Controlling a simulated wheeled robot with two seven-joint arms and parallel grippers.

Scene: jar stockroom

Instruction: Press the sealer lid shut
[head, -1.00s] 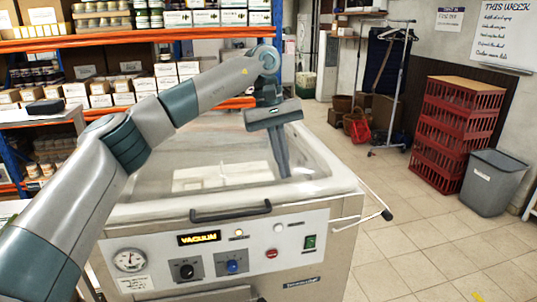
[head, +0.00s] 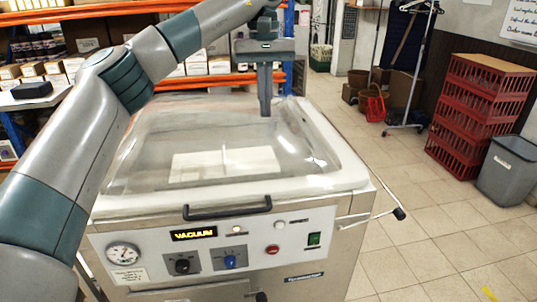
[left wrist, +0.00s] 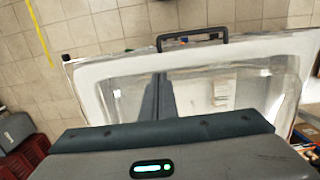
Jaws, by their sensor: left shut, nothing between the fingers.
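The vacuum sealer (head: 330,225) stands in front of me, with a dark handle (head: 228,208) at its front edge and a lit VACUUM display. Its clear, domed lid (head: 135,150) lies down over the chamber, and a pale block shows through it. Whether the lid is fully sealed I cannot tell. My left gripper (head: 265,110) is shut and empty, pointing down above the far part of the lid. In the left wrist view its fingers (left wrist: 158,100) are together over the lid (left wrist: 255,70), with the handle (left wrist: 192,36) beyond. Touch is unclear. My right gripper is not in view.
Orange and blue shelves with boxes and jars (head: 60,55) stand behind the sealer at left. A thin bar with a black knob (head: 399,213) sticks out from the sealer's right side. Red crates (head: 478,110) and a grey bin (head: 508,170) stand at right, with clear tiled floor between.

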